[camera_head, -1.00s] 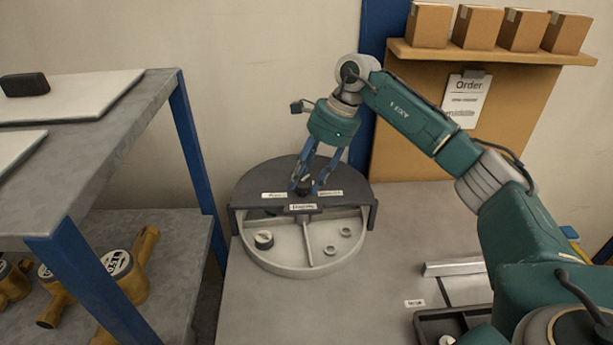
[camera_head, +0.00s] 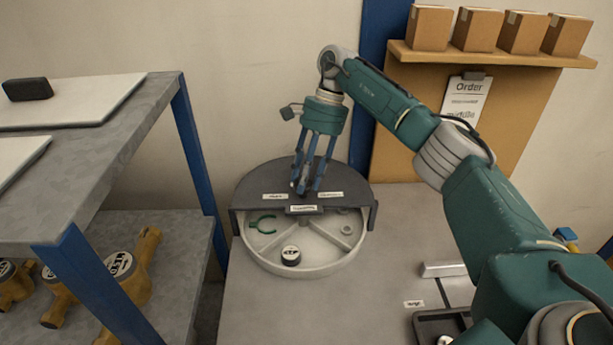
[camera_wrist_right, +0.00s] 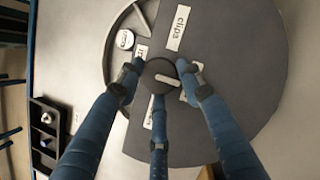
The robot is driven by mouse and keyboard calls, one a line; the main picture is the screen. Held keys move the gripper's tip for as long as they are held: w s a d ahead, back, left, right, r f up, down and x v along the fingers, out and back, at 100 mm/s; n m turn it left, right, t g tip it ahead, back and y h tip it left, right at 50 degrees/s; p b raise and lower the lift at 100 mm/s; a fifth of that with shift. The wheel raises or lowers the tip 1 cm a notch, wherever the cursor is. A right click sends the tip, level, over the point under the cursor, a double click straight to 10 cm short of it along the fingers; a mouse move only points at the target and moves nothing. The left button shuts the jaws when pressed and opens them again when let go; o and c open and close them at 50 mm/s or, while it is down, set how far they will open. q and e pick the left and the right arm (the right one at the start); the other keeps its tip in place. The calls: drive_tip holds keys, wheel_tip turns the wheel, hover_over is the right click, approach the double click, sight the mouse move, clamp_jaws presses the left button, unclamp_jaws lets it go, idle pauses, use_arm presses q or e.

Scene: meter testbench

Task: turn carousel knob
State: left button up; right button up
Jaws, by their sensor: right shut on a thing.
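The carousel is a round, pale divided tray (camera_head: 345,262) under a dark half cover (camera_head: 262,181). Its round black knob (camera_wrist_right: 160,68) with a pale pointer bar stands on the cover in the right wrist view. My right gripper (camera_head: 308,187) comes down from above, its blue fingers closed around the knob; it also shows in the right wrist view (camera_wrist_right: 160,82). The fingers mostly hide the knob in the head view. The tray's open front shows a black round part with a white top (camera_head: 290,256), a green C-shaped part (camera_head: 263,224) and a ring (camera_head: 346,229). My left gripper is not in view.
A grey shelf rack (camera_head: 150,110) with blue posts holds yellow-brown meters (camera_head: 128,275) at left. A board with a shelf of boxes (camera_head: 475,28) stands behind at right. A dark tray (camera_head: 428,325) lies at the bench front. The bench middle (camera_head: 330,310) is clear.

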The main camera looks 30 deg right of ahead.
drive_tip(key=shift+w+a+r, duration=0.15)
drive_tip(key=shift+a+r, duration=0.05)
drive_tip(key=shift+r, duration=0.05)
drive_tip(key=o, duration=0.9)
drive_tip(key=shift+o, duration=1.2)
drive_tip(key=shift+a, duration=0.15)
drive_tip(key=shift+f, duration=0.1)
drive_tip(key=shift+d+r, duration=0.2)
drive_tip(key=v, duration=1.1)
drive_tip(key=shift+r, duration=0.35)
drive_tip(key=shift+a, duration=0.1)
